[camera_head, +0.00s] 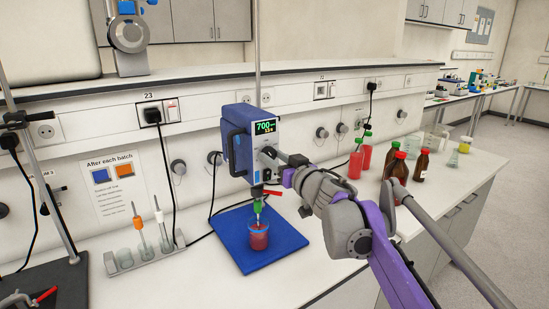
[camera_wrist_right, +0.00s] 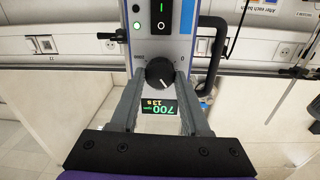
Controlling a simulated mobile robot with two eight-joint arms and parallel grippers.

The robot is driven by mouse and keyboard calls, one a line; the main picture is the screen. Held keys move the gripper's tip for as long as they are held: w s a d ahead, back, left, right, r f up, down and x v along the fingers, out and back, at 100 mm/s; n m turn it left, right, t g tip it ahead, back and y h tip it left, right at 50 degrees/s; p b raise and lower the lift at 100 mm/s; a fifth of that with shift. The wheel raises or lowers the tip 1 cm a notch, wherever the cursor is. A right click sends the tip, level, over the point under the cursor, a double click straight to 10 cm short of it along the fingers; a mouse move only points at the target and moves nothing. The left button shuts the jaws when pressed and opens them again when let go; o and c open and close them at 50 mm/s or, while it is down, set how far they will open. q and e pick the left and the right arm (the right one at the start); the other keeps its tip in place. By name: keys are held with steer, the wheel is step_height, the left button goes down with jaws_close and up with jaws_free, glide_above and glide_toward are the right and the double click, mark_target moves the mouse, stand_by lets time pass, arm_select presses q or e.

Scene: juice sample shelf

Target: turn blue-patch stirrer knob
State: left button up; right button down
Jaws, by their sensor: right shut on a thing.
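The overhead stirrer (camera_head: 238,142) is a blue box on a rod with a lit display reading 700. In the right wrist view its face (camera_wrist_right: 147,57) shows upside down, with a round black knob (camera_wrist_right: 159,73) and a light-blue patch (camera_wrist_right: 201,45). My right gripper (camera_head: 268,153) is at the front of the stirrer and shut on the knob; its two fingers also show in the wrist view (camera_wrist_right: 160,76), one on each side. The knob is mostly hidden by the gripper in the head view. My left gripper is not in view.
A beaker of red liquid (camera_head: 258,240) stands under the stirrer on a blue plate (camera_head: 276,257). Red and brown bottles (camera_head: 421,166) stand to the right. A rack with electrodes (camera_head: 146,257) stands left. A black handle (camera_wrist_right: 214,50) juts from the stirrer's side.

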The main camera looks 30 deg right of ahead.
steer(key=n, duration=0.4)
steer(key=shift+p, duration=0.4)
steer(key=n+p, duration=0.1)
steer(key=n, duration=0.4)
steer(key=n+p, duration=0.1)
steer(key=n, duration=0.3)
steer(key=shift+n, duration=0.3)
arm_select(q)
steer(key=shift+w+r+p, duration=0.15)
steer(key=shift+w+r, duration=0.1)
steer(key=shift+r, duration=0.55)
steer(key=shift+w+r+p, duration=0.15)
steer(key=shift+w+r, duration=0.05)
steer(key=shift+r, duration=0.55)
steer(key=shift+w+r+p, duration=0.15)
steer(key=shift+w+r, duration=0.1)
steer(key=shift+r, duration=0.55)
arm_select(e)
steer(key=shift+n+y, duration=0.3)
steer(key=shift+n, duration=1.6)
steer(key=shift+f, duration=0.1)
steer(key=shift+c, duration=1.9)
jaws_free()
steer(key=shift+s, duration=0.15)
